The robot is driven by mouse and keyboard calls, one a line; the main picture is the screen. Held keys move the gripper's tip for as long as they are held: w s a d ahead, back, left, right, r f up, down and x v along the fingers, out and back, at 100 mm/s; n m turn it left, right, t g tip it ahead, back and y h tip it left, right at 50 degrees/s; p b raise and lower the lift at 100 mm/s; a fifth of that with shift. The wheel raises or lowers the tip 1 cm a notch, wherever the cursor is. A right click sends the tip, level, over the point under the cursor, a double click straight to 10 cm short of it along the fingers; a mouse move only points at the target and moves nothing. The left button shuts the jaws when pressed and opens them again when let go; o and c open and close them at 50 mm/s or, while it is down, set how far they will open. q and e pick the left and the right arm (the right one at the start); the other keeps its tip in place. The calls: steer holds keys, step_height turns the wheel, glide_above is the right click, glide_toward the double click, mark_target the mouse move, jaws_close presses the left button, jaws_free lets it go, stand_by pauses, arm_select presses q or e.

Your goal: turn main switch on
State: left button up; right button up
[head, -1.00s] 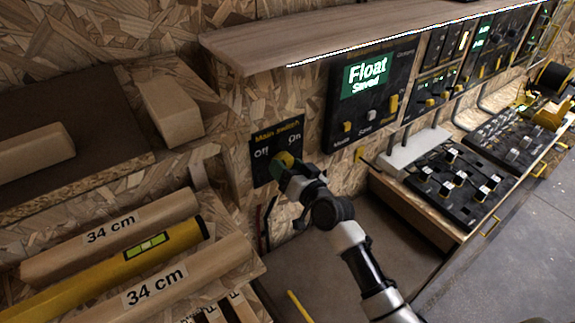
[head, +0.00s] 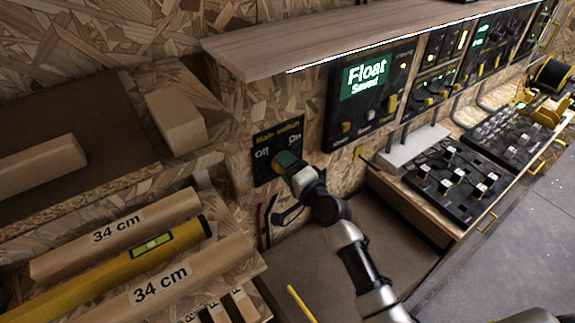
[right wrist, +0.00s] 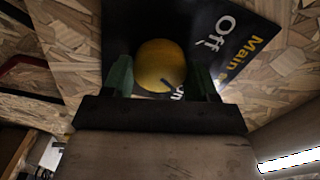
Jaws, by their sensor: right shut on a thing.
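The main switch panel (head: 263,140) is a black plate on the chipboard wall, marked "Main switch", "Off" and "On". In the right wrist view, its round yellow knob (right wrist: 160,66) sits between the green fingers of my right gripper (right wrist: 160,78), which is shut on it. A dark mark on the knob points toward the partly hidden "On" lettering; "Off" (right wrist: 216,35) is clear of the fingers. In the head view, my right gripper (head: 284,163) covers the knob. My left gripper is not in view.
Wooden blocks and a yellow level (head: 150,246) lie at lower left. Button boards (head: 452,180) stand on the right bench.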

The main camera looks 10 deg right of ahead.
steer(key=shift+m, duration=1.1)
steer(key=o, duration=0.9)
steer(key=shift+o, duration=0.2)
steer(key=b+v, duration=0.1)
steer(key=v, duration=0.9)
steer(key=shift+s+d, duration=0.2)
steer(key=shift+s, duration=0.15)
